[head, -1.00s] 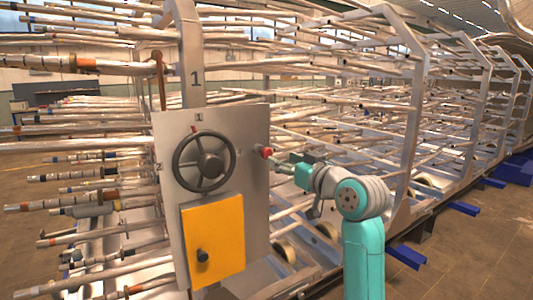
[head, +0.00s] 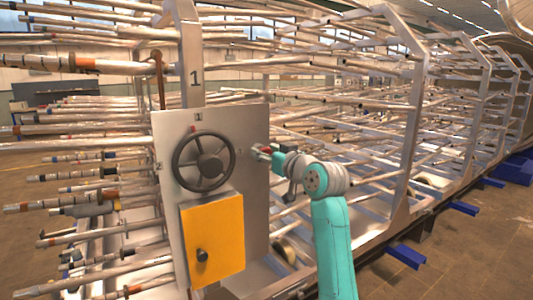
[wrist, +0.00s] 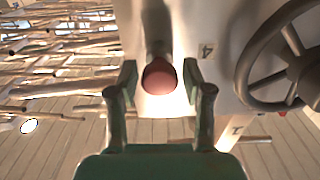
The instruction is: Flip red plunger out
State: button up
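The red plunger (wrist: 160,76) sticks out from the grey panel in the wrist view, its rounded red end on a dark stem. My gripper (wrist: 160,92) is open, with one finger on each side of the red end and a visible gap on both sides. In the head view my gripper (head: 262,151) is at the panel's right part, to the right of the handwheel, and mostly hides the plunger.
The grey panel (head: 228,125) carries a dark handwheel (head: 203,161) and a yellow door (head: 214,225) with a black knob (head: 202,255). Metal frames and many long rods (head: 340,105) fill the space behind and right of the panel. Open floor (head: 480,250) lies at the right.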

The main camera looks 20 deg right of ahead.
grip_shut()
jog(key=shift+v, duration=1.25)
jog(key=shift+o, duration=2)
grip_release()
jog(key=shift+s, duration=0.15)
jog(key=v, duration=1.2)
